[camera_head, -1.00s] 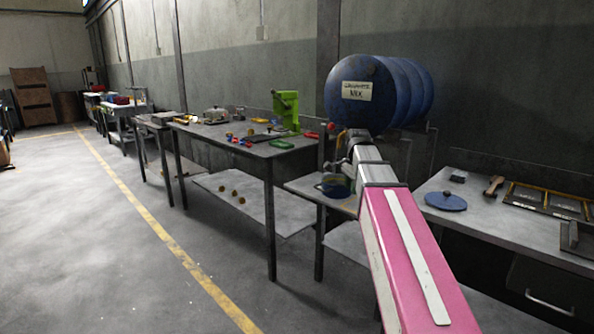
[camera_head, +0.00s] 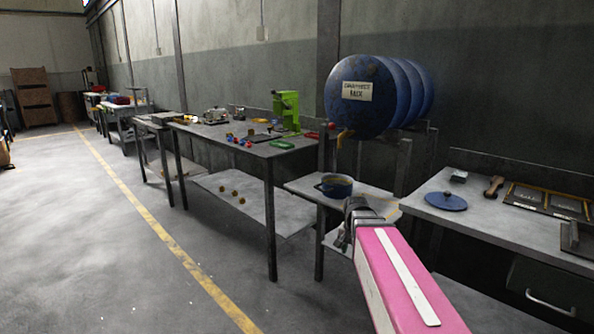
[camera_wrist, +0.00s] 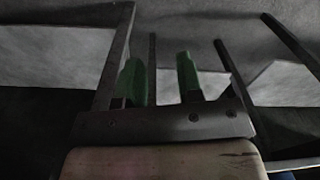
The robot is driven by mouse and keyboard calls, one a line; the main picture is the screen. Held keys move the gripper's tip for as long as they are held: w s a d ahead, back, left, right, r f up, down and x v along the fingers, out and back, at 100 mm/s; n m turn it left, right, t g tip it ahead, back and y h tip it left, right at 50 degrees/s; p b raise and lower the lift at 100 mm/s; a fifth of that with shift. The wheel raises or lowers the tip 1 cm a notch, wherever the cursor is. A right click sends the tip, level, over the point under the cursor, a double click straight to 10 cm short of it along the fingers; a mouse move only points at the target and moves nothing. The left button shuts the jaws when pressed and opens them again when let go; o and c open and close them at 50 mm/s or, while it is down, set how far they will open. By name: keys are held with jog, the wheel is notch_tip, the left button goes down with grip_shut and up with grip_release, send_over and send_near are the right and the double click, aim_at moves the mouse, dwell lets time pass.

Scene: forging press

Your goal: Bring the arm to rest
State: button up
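My pink and white arm reaches in from the bottom right of the head view. Its grey wrist is low, in front of the small side table (camera_head: 300,188). My gripper (camera_wrist: 160,78) shows in the wrist view with two green fingertips set apart and nothing between them. In the head view the gripper (camera_head: 342,238) is small, dark and partly hidden by the wrist. It is apart from the blue pot (camera_head: 337,187), which stands on the small side table.
A blue drum (camera_head: 358,100) lies on a rack above the pot. A workbench (camera_head: 262,150) with a green press (camera_head: 287,108) stands to the left. A right bench (camera_head: 480,225) holds a blue lid (camera_head: 446,201). The floor (camera_head: 80,230) at left is clear.

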jog(key=s+f+n, duration=0.5)
jog(key=s+f, duration=0.4)
jog(key=f, duration=0.2)
jog(key=shift+s+a+n, duration=0.15)
jog(key=shift+a+n, duration=0.05)
jog(key=shift+n, duration=0.1)
